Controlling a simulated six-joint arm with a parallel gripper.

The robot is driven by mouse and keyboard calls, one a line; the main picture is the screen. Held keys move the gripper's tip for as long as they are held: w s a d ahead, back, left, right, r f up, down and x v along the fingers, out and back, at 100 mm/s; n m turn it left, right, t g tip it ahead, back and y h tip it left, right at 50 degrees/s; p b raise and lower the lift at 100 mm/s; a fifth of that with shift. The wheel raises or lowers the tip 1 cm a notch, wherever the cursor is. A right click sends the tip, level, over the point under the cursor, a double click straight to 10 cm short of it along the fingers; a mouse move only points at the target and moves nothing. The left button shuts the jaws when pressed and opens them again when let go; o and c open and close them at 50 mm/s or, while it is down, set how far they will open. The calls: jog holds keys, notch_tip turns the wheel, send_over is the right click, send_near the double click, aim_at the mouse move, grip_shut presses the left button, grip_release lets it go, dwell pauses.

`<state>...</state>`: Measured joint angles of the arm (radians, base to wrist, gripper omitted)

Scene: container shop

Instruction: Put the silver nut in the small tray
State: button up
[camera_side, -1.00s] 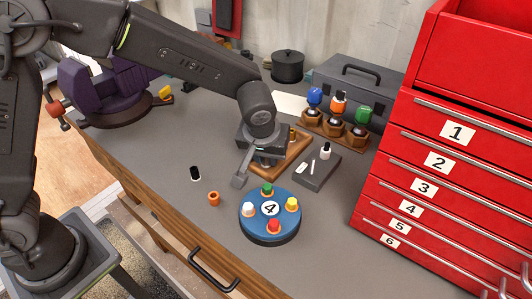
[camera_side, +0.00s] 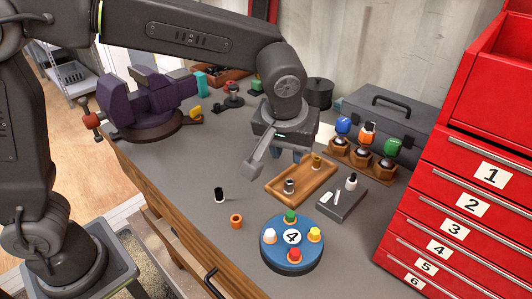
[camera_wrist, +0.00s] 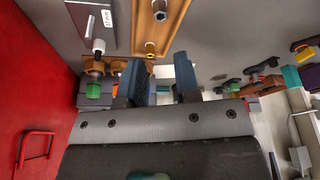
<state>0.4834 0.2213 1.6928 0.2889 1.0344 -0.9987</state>
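The small wooden tray (camera_side: 304,177) lies on the grey bench in the side view. The silver nut (camera_side: 289,186) stands inside it toward its near left end. My gripper (camera_side: 288,154) is above and behind the tray, clear of both nuts. In the wrist view my gripper (camera_wrist: 161,82) has its two dark blue fingers apart with nothing between them.
A blue round holder (camera_side: 276,262) with coloured pegs, an orange ring (camera_side: 236,221) and a black cylinder (camera_side: 219,195) stand in front. A grey block (camera_side: 342,205) is right of the tray. Red drawers (camera_side: 450,205) bound the right; a purple vise (camera_side: 150,100) stands left.

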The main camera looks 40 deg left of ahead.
jog(key=s+a+r+m+t+h, duration=0.15)
jog(key=s+a+r, duration=0.35)
jog(key=s+a, duration=0.5)
jog(key=s+a+f+m, duration=0.2)
jog(key=s+a+m, duration=0.1)
jog(key=s+a, duration=0.3)
jog(key=shift+s+f+t, duration=0.35)
jog(key=shift+s, duration=0.85)
